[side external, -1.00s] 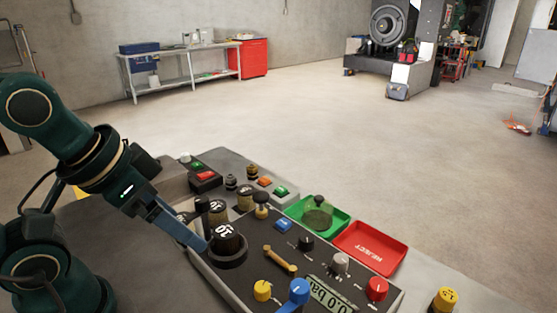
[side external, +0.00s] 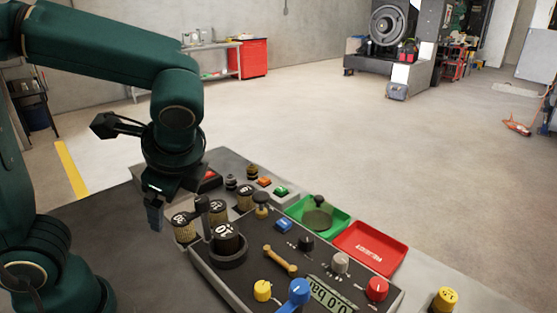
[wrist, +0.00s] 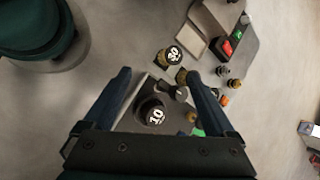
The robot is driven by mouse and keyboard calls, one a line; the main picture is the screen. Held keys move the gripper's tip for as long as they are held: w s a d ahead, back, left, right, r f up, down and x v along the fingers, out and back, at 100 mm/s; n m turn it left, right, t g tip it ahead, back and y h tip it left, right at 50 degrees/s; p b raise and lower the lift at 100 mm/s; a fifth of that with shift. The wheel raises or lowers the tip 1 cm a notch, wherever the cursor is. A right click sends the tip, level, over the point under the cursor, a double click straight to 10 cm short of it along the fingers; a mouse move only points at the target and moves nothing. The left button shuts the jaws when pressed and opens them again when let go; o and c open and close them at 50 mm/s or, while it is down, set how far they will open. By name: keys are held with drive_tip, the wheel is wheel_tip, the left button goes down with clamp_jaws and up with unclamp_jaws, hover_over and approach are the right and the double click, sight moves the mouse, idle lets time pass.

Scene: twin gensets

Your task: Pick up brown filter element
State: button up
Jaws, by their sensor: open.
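Several brownish mesh filter elements with black, white-numbered caps stand at the panel's left end: one at the left (side external: 185,230), one in the middle (side external: 217,212) and one behind (side external: 245,197). I cannot tell which is the one named. A filter capped 10 (side external: 228,235) sits in a round black holder; it also shows in the wrist view (wrist: 152,113). A filter capped 20 (wrist: 172,55) stands above it there. My gripper (side external: 155,212) is open and empty, pointing down left of the filters. In the wrist view its fingers (wrist: 157,76) straddle the filter area from above.
A grey control panel (side external: 208,278) with knobs and a gauge display fills the front. A green tray (side external: 338,222) and a red REJECT tray (side external: 372,262) lie behind it. A button box (side external: 207,176) stands behind the filters. A yellow-capped piece (side external: 445,298) is at far right.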

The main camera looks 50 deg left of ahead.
sight(229, 238)
drive_tip(key=w+d+m+y, duration=0.1)
drive_tip(key=m, duration=0.1)
drive_tip(key=w+d+f+m+y, duration=0.1)
drive_tip(key=w+m, duration=0.1)
drive_tip(key=w+d+f+m+t+y, duration=0.1)
drive_tip(key=m+y, duration=0.1)
drive_tip(key=shift+w+d+f, duration=0.1)
drive_tip(key=shift+w, duration=0.15)
drive_tip(key=d+f+m+t, duration=0.1)
drive_tip(key=d+f+m+t+y, duration=0.1)
drive_tip(key=d+m, duration=0.1)
drive_tip(key=w+d+f+m+y, duration=0.1)
drive_tip(key=f, duration=0.1)
drive_tip(key=shift+d+f+t, duration=0.1)
drive_tip(key=shift+d+t, duration=0.25)
drive_tip(key=shift+t, duration=0.05)
drive_tip(key=shift+s+d+f+m, duration=0.2)
drive_tip(key=shift+s+f+m, duration=0.1)
drive_tip(key=shift+m, duration=0.1)
drive_tip(key=shift+x, duration=2.5)
clamp_jaws()
